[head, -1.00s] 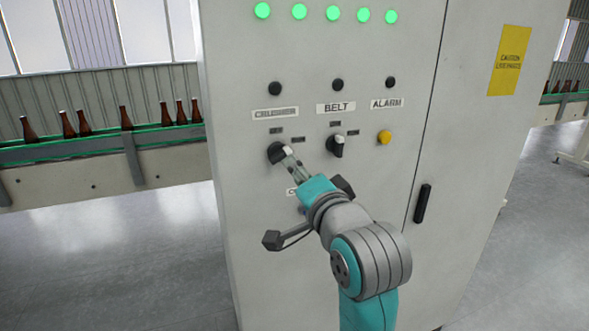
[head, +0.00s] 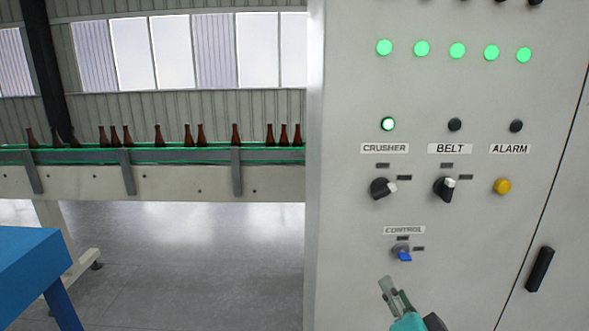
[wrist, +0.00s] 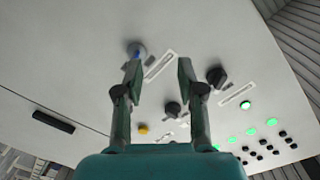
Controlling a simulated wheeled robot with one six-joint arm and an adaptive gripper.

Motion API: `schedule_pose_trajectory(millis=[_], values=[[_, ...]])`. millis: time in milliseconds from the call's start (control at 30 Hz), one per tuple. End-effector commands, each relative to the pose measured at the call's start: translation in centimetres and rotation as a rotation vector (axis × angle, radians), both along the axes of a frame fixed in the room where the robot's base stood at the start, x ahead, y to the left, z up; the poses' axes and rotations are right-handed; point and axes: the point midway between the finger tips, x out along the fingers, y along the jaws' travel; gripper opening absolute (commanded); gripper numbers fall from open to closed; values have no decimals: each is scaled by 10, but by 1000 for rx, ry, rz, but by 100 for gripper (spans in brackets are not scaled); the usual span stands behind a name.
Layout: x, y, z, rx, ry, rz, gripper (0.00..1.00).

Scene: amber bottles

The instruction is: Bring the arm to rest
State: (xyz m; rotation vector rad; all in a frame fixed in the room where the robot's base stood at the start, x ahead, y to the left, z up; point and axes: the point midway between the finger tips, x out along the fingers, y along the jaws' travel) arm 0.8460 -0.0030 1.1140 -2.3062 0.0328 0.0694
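My gripper (head: 389,287) is low in the head view, in front of the panel, below the blue control knob (head: 403,254). In the wrist view my gripper (wrist: 158,70) has its two fingers apart with nothing between them. The yellow alarm button (head: 502,186) sits at the right.
The grey cabinet (head: 345,240) fills the right side, with a black door handle (head: 540,269) and a row of green lamps (head: 457,50). A conveyor (head: 180,183) carries several amber bottles at the left. A blue table (head: 30,265) stands at the lower left.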

Motion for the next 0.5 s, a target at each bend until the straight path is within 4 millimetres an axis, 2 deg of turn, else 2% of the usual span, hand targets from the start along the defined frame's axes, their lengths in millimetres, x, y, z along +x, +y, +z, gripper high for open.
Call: schedule_pose_trajectory(millis=[33,100,267,500], values=[[-9,0,-20,-23,16,1,39],[-20,0,-42,-60,25,4,39],[-49,1,-87,-141,45,11,39],[-104,1,-145,-264,76,25,39]])
